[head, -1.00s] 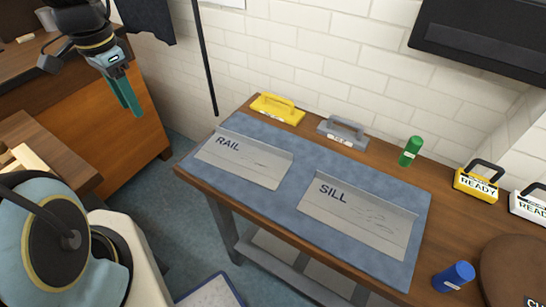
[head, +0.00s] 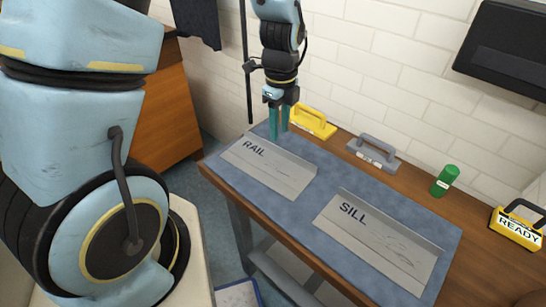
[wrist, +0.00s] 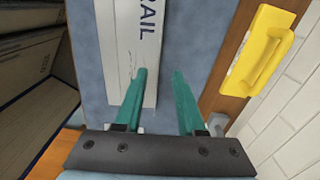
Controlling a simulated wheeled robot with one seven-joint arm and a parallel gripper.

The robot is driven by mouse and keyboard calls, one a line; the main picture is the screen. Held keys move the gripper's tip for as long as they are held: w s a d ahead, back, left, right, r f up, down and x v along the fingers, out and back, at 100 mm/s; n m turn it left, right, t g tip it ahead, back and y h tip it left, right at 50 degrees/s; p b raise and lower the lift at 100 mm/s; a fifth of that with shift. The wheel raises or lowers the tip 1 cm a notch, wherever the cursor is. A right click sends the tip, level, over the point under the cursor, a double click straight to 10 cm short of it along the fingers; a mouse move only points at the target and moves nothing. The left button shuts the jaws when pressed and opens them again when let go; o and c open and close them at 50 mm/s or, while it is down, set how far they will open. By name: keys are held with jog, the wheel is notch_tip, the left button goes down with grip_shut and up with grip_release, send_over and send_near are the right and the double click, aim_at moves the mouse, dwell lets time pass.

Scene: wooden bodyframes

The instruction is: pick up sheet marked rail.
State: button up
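The sheet marked RAIL (head: 272,172) is a flat grey sheet with a raised back edge. It lies on the blue mat at the left of the workbench. It also shows in the wrist view (wrist: 122,45), partly cut off at the top. My gripper (head: 279,135) points down above the back edge of this sheet, with its two teal fingers apart and nothing between them. In the wrist view the fingers (wrist: 158,75) stand apart over the sheet's edge and the mat. Its exact height above the sheet is hard to tell.
A second sheet marked SILL (head: 375,240) lies to the right on the blue mat (head: 305,215). A yellow handled block (head: 313,123), a grey one (head: 372,153) and a green cylinder (head: 445,181) stand along the back. A yellow READY block (head: 515,229) is at right.

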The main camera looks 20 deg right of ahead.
aim_at(269, 158)
jog(key=shift+w+a+f+p, duration=0.15)
jog(key=shift+f+p, duration=0.75)
jog(key=shift+f, duration=1.7)
grip_shut()
